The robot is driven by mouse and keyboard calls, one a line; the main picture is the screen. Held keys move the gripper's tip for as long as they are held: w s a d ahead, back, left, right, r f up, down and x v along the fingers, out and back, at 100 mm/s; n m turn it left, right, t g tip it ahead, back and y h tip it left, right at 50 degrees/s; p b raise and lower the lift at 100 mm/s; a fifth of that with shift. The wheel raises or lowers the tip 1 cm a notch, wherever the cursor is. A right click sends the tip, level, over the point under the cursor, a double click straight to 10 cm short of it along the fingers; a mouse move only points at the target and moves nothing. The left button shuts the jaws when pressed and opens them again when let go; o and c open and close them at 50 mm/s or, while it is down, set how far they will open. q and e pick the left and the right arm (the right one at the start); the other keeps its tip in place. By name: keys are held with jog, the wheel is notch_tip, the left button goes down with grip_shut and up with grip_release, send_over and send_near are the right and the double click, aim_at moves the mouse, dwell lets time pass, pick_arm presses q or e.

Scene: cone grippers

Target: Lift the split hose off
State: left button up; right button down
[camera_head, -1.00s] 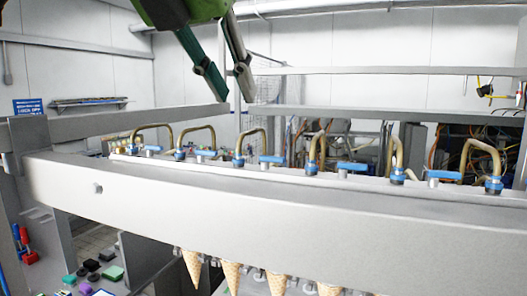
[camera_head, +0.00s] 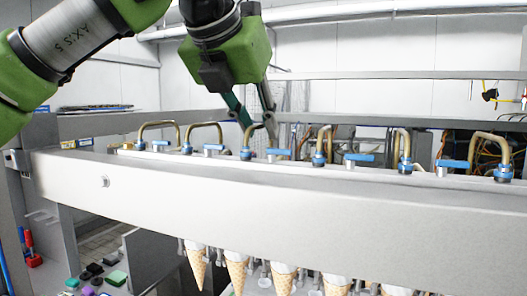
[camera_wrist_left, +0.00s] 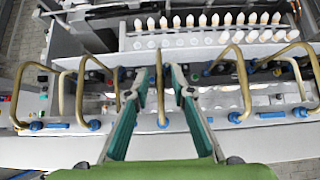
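Several bent brass-coloured hoses with blue collars stand in a row along the white beam. My left gripper (camera_head: 258,119) points down at the third hose from the left (camera_head: 254,128), with its fingertips at the top of that hose. In the left wrist view, this hose (camera_wrist_left: 160,98) stands between the two spread green-and-grey fingers (camera_wrist_left: 157,78), with a visible gap on at least one side. The gripper is open. I cannot make out a split on any hose. My right gripper is not in view.
Neighbouring hoses (camera_head: 317,146) and blue valve handles (camera_head: 278,152) stand close on both sides. The long white beam (camera_head: 300,200) runs across in front. Ice cream cones (camera_head: 236,273) hang below it. Grey rails (camera_head: 400,120) cross behind the row.

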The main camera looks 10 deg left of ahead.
pick_arm(q)
jog(key=shift+w, duration=0.1)
grip_shut()
jog(key=shift+r, duration=0.2)
jog(key=shift+r+p, duration=1.1)
jog(key=shift+r, duration=0.05)
jog(key=shift+r+p, duration=0.35)
jog(key=shift+r, duration=0.8)
